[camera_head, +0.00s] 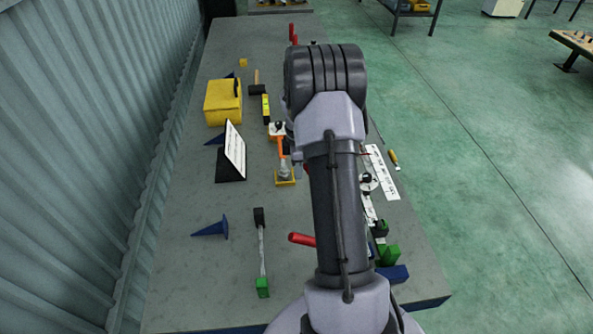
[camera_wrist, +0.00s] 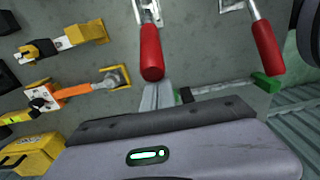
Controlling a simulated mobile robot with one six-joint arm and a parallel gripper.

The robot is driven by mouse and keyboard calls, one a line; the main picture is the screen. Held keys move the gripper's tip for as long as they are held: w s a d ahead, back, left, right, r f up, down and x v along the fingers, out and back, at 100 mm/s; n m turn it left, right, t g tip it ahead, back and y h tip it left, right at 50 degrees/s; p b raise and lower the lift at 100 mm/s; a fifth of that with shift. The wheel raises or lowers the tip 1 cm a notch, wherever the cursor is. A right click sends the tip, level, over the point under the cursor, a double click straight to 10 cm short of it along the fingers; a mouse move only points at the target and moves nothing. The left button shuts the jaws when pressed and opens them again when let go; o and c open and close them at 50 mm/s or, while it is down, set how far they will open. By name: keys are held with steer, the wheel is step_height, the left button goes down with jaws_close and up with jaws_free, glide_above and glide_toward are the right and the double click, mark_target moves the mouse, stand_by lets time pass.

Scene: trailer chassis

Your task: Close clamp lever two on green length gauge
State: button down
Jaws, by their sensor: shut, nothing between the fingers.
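The green length gauge, a thin bar with a green end block (camera_head: 262,287) and a black end block (camera_head: 259,217), lies on the bench in the head view. Its green end also shows in the wrist view (camera_wrist: 266,83). Two clamp levers with red handles show in the wrist view: one at the centre (camera_wrist: 151,52), one at the right (camera_wrist: 267,47). I cannot tell which is lever two. The right one also shows in the head view (camera_head: 302,239). My gripper (camera_wrist: 158,94) is shut and empty, just below the centre handle's tip; contact is unclear. My arm hides it in the head view.
An orange gauge (camera_wrist: 75,90) and a yellow-ended gauge (camera_wrist: 62,42) lie left in the wrist view. A corrugated wall (camera_head: 85,150) borders that side.

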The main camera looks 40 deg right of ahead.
steer(key=shift+s+d+r+p, duration=0.35)
steer(key=shift+s+d+p, duration=0.1)
steer(key=shift+d, duration=0.2)
steer(key=shift+s+d+r+p, duration=0.3)
steer(key=shift+s+d+p, duration=0.15)
steer(key=shift+d, duration=0.3)
steer(key=shift+s+d+r+p, duration=0.25)
steer(key=shift+s+d+p, duration=0.25)
steer(key=shift+s+d, duration=0.35)
step_height(320, 180, up, 8)
steer(key=p, duration=0.6)
steer(key=shift+w, duration=0.15)
steer(key=shift+f, duration=0.1)
